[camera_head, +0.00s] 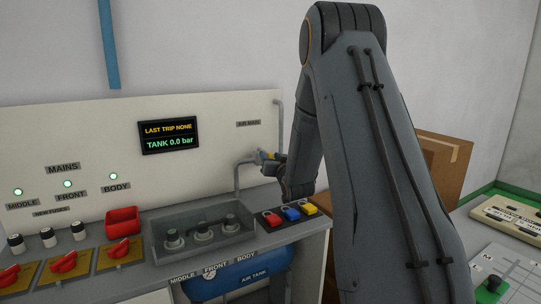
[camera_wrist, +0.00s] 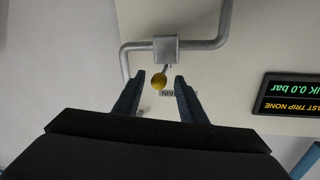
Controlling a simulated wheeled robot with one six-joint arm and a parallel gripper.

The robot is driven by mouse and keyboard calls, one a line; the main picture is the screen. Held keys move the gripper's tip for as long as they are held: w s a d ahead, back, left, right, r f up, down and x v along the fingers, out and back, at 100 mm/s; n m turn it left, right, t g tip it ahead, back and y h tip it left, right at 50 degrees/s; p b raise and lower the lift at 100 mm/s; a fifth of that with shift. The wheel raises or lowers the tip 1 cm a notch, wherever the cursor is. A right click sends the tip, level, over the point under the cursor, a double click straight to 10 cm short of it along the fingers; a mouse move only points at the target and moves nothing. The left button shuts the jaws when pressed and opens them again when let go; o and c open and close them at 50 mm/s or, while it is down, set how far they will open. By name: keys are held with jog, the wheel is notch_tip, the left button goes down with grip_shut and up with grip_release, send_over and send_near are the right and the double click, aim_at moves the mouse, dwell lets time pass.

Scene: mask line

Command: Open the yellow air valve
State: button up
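In the head view my arm hides most of the gripper (camera_head: 278,158), which is close to the valve.
The display (camera_head: 169,136) reads "TANK 0.0 bar" and "LAST TRIP NONE". Red, blue and yellow padlocks (camera_head: 291,213) lie on the bench below the valve. A clear cover box (camera_head: 204,228) and a red bin (camera_head: 123,221) stand further left. Cardboard boxes (camera_head: 445,165) stand behind my arm.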

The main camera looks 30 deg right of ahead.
jog(key=shift+w+d, duration=0.2)
jog(key=shift+w, duration=0.55)
grip_shut()
